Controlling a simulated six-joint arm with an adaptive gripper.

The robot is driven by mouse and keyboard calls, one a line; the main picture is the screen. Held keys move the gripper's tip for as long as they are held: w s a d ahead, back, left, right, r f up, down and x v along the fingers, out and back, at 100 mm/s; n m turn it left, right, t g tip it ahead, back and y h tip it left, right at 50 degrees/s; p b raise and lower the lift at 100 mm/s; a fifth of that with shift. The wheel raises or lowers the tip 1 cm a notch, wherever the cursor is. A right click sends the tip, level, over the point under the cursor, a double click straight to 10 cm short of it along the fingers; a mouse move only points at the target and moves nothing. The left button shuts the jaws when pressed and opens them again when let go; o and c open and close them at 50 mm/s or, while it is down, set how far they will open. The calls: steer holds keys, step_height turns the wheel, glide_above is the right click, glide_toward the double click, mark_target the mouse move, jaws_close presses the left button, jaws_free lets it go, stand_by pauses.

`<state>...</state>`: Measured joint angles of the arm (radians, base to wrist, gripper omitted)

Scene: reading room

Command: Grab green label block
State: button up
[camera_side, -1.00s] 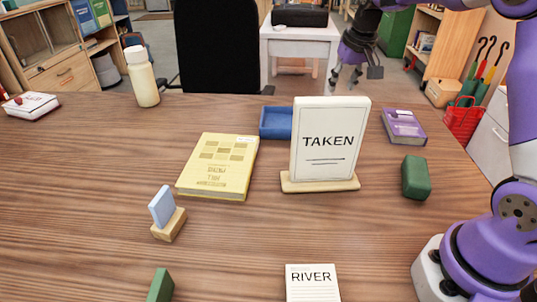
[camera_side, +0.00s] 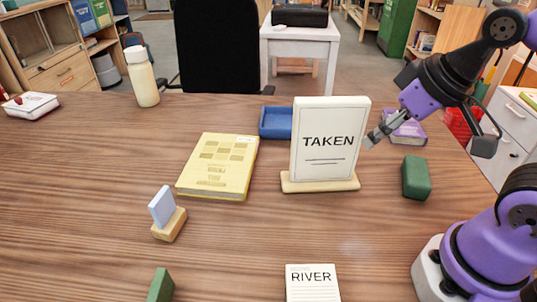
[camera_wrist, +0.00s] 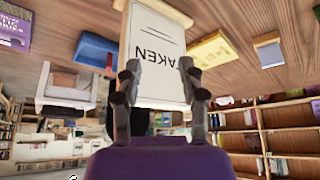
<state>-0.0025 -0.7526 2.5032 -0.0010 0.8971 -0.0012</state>
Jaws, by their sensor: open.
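A dark green rounded block (camera_side: 416,177) lies on the table to the right of the TAKEN sign; no label shows on it. A second green piece (camera_side: 160,285) stands at the front left, cut off by the lower edge of the side view. I cannot tell which one is the label block. My gripper (camera_side: 373,140) is in the air by the right edge of the sign, above and left of the dark green block. In the wrist view its fingers (camera_wrist: 160,68) are apart and empty, with the sign beyond them. Neither green piece shows in the wrist view.
The white TAKEN sign (camera_side: 330,125) stands upright on a wooden base. Around it are a yellow book (camera_side: 218,165), blue tray (camera_side: 275,122), purple book (camera_side: 403,128) and RIVER card (camera_side: 312,284). A pale blue label (camera_side: 161,206) stands in a wooden holder. The left table is mostly clear.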

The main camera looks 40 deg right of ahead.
stand_by(0.3)
steer(key=o, duration=0.9)
